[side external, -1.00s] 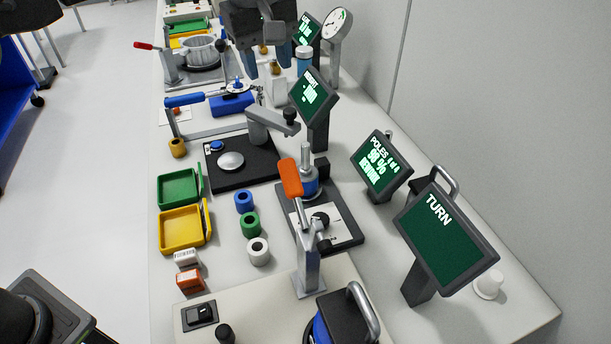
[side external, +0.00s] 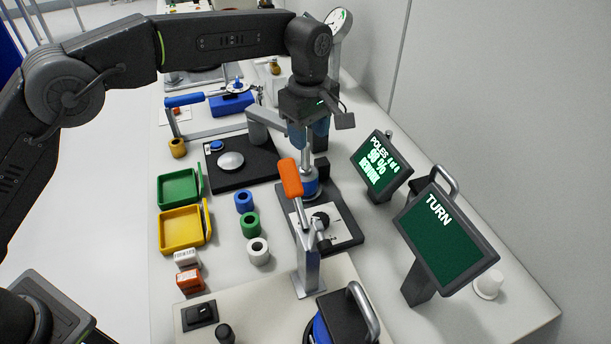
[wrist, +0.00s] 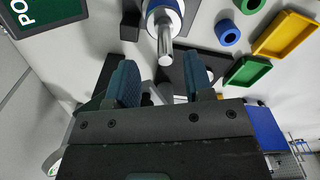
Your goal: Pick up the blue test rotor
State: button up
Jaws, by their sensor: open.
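The blue test rotor (side external: 309,184) appears to be the part with a blue band and an upright steel shaft on the dark fixture plate (side external: 345,232). In the wrist view the rotor (wrist: 164,22) is at the top centre, with its shaft pointing toward me. My gripper (side external: 308,138) is open and points down above the rotor, close to the shaft's top. In the wrist view, my gripper (wrist: 160,78) has one finger on either side, and the shaft tip lies just beyond the gap. I cannot tell whether the shaft is between the fingers.
An orange-handled clamp (side external: 290,178) stands just in front of the rotor. Blue (side external: 244,201), green (side external: 250,224) and white (side external: 258,251) rings lie to the left, beside green (side external: 180,188) and yellow (side external: 182,230) trays. Screens (side external: 382,168) (side external: 446,235) stand to the right.

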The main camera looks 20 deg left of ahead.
aim_at(306, 168)
jog(key=f, duration=0.5)
jog(key=shift+s+a+f, duration=0.2)
jog(key=shift+a+f, duration=0.1)
grip_shut()
dwell(1.1)
jog(key=shift+r, duration=0.2)
